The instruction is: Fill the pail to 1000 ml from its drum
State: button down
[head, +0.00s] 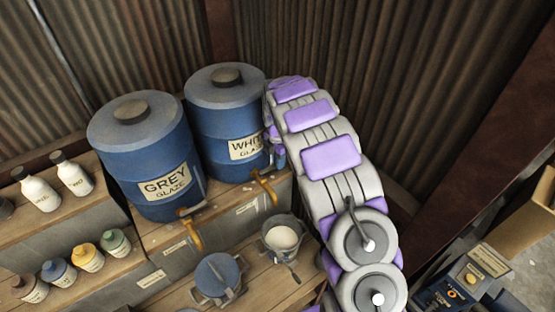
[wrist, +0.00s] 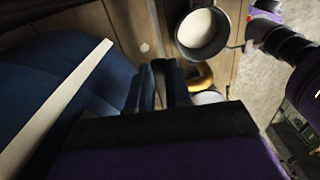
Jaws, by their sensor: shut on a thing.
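The pail (head: 283,240) is a grey pot with white glaze inside, standing upright on the lower wooden shelf below the white glaze drum's tap. It also shows in the wrist view (wrist: 203,35). The blue white glaze drum (head: 222,120) stands on the upper shelf, with an orange tap (head: 264,187) low on its front. In the wrist view my gripper (wrist: 163,75) is shut on a dark, narrow piece beside the yellow tap (wrist: 202,75), apparently the tap's lever. In the head view my gripper is largely hidden beside the drum. I cannot make out a stream or the pail's level mark.
The blue grey glaze drum (head: 150,160) stands left of the white one. A blue lidded pot (head: 218,275) is left of the pail. Several small bottles (head: 75,175) line the left shelves. Corrugated walls close off the back; a box (head: 530,215) is at right.

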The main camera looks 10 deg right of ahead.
jog(key=m, duration=0.1)
jog(key=s+m, duration=0.1)
jog(key=s+m+b, duration=0.1)
jog(key=shift+d+m, duration=0.25)
jog(key=shift+m, duration=0.15)
jog(key=c, duration=1)
grip_release()
jog(key=shift+c, duration=0.2)
notch_tip(320, 180, up, 17)
jog(key=shift+r+b, duration=0.2)
jog(key=shift+b, duration=0.1)
